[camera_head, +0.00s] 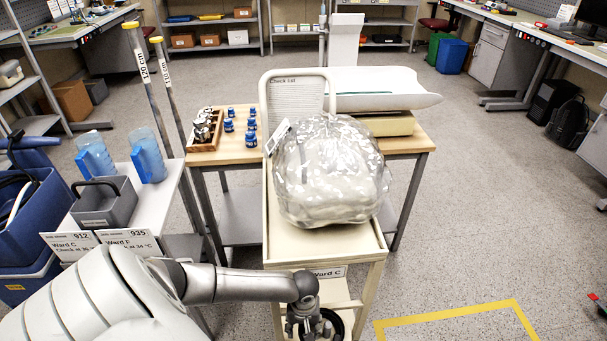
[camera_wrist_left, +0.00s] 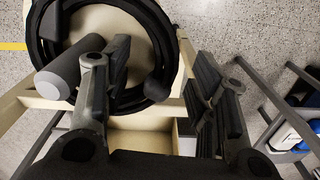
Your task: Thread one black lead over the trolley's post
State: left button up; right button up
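The beige trolley (camera_head: 376,250) carries a "Ward C" label. A coiled black lead (camera_head: 341,318) lies low at its near end, partly behind my left gripper (camera_head: 312,326). In the left wrist view the lead (camera_wrist_left: 172,52) forms a thick ring over a beige surface. A grey post (camera_wrist_left: 60,76) with a pale end reaches from inside the ring across its edge. Its base is hidden behind a finger, so I cannot fully tell how the ring sits on it. My left gripper's fingers (camera_wrist_left: 155,75) are wide apart, one overlapping the ring, with nothing clamped. My right gripper is not in view.
A large wrapped bundle (camera_head: 330,175) fills the trolley's top. A side stand (camera_head: 160,205) with jugs is at left. Floor at right is clear around yellow tape (camera_head: 450,314).

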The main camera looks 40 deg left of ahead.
pick_arm(q)
notch_tip(320, 180, up, 12)
dwell(0.8)
jog(key=shift+d, duration=0.1)
dwell(0.4)
